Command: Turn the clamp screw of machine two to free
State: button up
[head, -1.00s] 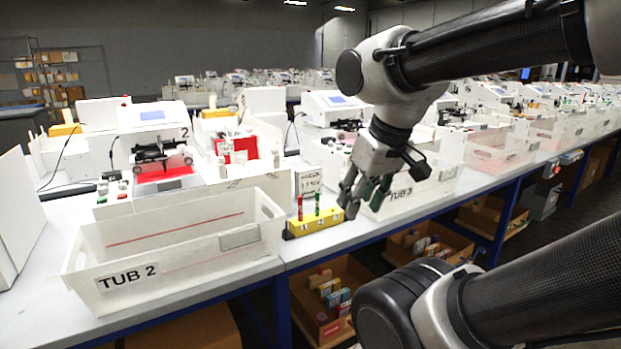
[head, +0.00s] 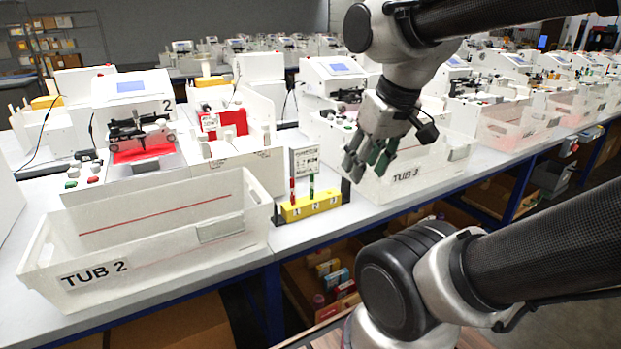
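Machine two (head: 133,100), a white plotter marked "2", stands at the left behind TUB 2. Its black carriage (head: 138,127) sits over a red sheet (head: 142,152). The clamp screw is too small to make out on the carriage. My gripper (head: 366,164) hangs in front of TUB 3, well to the right of machine two and apart from it. Its grey and dark green fingers look spread, with a gap between them. I see no object clearly held there.
TUB 2 (head: 150,262), a white bin, stands in front of machine two. A yellow pen block (head: 311,205) with a red and a green pen stands right of it. TUB 3 (head: 425,170) is behind my gripper. Buttons (head: 83,178) sit left of machine two.

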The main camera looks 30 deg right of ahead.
aim_at(114, 130)
jog(key=i+l, duration=0.2)
jog(key=l, duration=0.15)
jog(key=i+l, duration=0.4)
jog(key=l, duration=0.25)
